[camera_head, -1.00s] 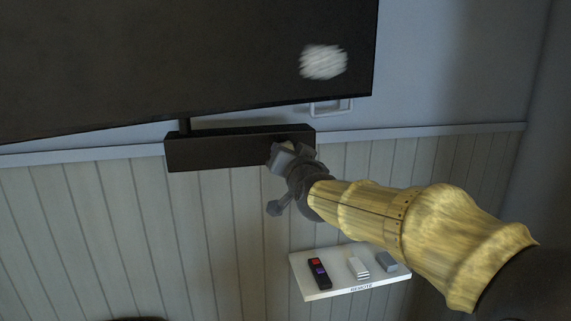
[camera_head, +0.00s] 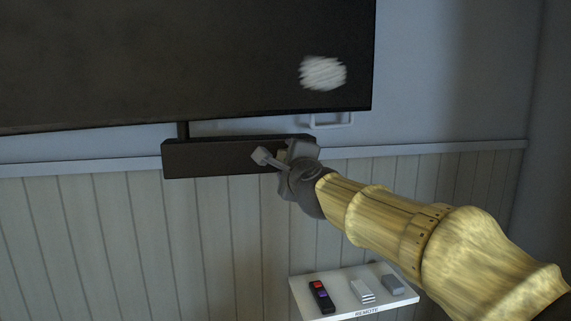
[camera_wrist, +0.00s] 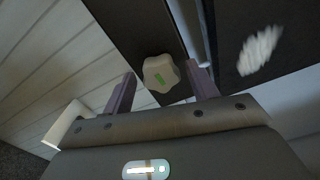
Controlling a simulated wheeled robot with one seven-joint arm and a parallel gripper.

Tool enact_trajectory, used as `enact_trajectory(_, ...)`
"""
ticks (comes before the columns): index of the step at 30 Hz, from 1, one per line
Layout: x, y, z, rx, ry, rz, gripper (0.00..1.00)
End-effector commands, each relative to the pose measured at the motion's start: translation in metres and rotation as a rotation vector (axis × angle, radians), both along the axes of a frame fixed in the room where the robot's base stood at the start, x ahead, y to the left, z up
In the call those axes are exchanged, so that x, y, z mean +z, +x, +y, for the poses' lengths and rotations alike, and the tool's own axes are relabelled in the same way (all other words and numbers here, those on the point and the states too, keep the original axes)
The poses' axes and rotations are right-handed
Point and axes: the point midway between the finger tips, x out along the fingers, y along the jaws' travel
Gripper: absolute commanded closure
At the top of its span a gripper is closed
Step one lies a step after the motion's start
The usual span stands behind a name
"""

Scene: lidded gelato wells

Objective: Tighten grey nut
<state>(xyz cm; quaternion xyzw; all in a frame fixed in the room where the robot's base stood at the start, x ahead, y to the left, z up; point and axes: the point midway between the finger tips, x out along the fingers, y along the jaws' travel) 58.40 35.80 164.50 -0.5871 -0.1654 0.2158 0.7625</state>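My gripper is open. In the head view my gripper (camera_head: 280,156) is at the right end of the dark bar (camera_head: 210,158) below the screen, and it largely hides the nut there.
A large dark screen (camera_head: 180,60) with a white patch (camera_head: 323,73) hangs above the bar. A white shelf (camera_head: 342,291) labelled REMOTE is below, holding a dark remote (camera_head: 321,297) and two small pale or grey items. Panelled wall surrounds the bar.

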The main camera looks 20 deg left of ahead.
Motion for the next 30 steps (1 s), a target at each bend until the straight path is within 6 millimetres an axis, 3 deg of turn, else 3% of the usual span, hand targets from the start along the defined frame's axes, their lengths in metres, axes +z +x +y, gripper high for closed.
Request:
enact_trajectory(10, 0.000, -0.004, -0.003, -0.001, -0.004, -0.005, 0.42)
enact_trajectory(30, 0.000, -0.052, -0.032, -0.001, -0.006, -0.004, 0.42)
